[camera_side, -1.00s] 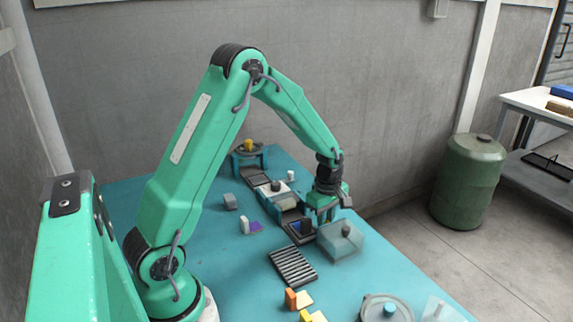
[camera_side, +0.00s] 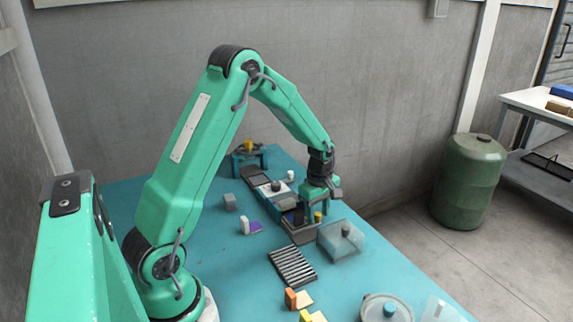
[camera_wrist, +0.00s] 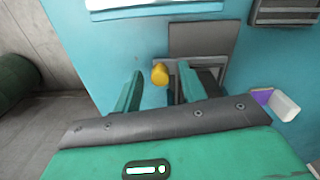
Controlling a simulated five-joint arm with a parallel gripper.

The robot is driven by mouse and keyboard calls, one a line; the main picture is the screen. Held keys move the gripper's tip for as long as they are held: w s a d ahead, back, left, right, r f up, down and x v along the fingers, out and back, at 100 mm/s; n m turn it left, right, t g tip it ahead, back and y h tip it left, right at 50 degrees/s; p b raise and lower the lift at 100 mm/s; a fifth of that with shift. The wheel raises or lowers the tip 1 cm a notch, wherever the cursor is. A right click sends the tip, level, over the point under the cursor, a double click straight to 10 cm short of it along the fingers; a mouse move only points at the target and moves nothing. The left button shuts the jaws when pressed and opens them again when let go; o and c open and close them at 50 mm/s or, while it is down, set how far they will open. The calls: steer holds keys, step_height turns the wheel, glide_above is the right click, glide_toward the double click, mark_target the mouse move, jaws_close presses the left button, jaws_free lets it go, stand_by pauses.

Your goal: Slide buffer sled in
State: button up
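My gripper (camera_side: 308,210) is over the brush station, low above the fixture's near end. Its two fingers stand apart in the wrist view (camera_wrist: 160,82). A yellow knob (camera_wrist: 160,74) shows in the space between them, with teal table visible on both sides of it; the knob also shows beside a finger in the side view (camera_side: 318,217). A grey flat track (camera_side: 302,235) lies under the gripper and shows as a grey plate in the wrist view (camera_wrist: 203,40). The sled's body is largely hidden by the fingers, and I cannot tell its outline.
A clear box (camera_side: 341,238) stands right of the track. A ribbed grey rack (camera_side: 292,266) lies in front. A yellow-topped stand (camera_side: 249,154) is at the back.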

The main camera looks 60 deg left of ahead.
steer(key=shift+r, duration=0.1)
steer(key=shift+s+r, duration=0.15)
steer(key=shift+r, duration=3.7)
steer(key=shift+n, duration=0.3)
steer(key=n, duration=0.6)
steer(key=shift+a+n, duration=0.1)
steer(key=shift+n, duration=0.2)
steer(key=shift+f, duration=3.85)
jaws_close()
